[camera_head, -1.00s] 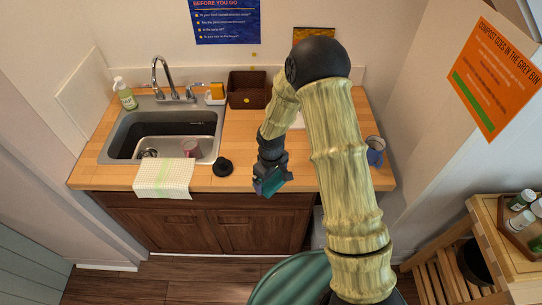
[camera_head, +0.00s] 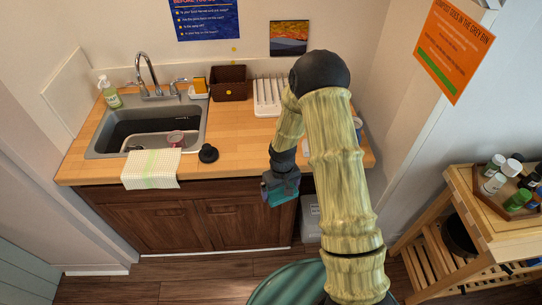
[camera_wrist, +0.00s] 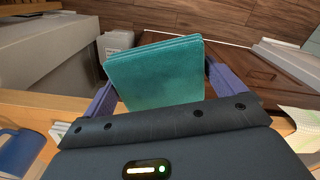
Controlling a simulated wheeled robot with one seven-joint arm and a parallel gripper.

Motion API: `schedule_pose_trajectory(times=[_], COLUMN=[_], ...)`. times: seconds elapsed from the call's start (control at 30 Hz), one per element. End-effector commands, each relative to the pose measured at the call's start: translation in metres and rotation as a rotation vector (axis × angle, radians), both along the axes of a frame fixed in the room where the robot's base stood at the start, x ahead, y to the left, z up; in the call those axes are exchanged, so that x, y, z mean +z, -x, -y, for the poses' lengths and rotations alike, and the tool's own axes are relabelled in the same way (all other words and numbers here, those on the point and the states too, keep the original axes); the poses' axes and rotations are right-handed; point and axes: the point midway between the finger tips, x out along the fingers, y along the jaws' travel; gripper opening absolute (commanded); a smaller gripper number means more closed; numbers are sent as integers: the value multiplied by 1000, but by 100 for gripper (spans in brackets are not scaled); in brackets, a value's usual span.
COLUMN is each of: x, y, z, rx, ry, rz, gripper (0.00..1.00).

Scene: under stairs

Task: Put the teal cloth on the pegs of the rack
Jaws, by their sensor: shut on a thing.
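The teal cloth (camera_head: 284,194) is a folded, flat pad held in my gripper (camera_head: 280,184), in front of the counter's front edge. In the wrist view the cloth (camera_wrist: 155,75) sits between the two fingers, its folded layers showing along the top edge. My gripper is shut on it. A white rack (camera_head: 268,98) with a row of upright pegs stands at the back of the counter, left of my arm's elbow. The cloth is apart from the rack, nearer to me and lower in the picture. My arm hides part of the counter right of the rack.
The wooden counter (camera_head: 236,140) holds a brown basket (camera_head: 229,85), a black round object (camera_head: 208,153) and a sink (camera_head: 150,125) with a checked towel (camera_head: 152,168) over the front edge. A blue mug (camera_head: 358,125) is partly hidden by my arm. A wooden cart (camera_head: 470,205) with several bottles stands right.

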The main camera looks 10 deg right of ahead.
Motion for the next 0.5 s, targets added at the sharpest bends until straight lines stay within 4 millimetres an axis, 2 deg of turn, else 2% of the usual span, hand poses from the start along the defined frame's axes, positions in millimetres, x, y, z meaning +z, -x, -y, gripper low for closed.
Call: schedule_pose_trajectory(times=[0.03, 0.3, 0.5], x=[-10, -42, -47], y=[0, 3, 4], z=[9, 49, 59], rx=[-44, -280, -344], ry=[0, 2, 2], rz=[-1, -1, 2], gripper=[66, 66, 66])
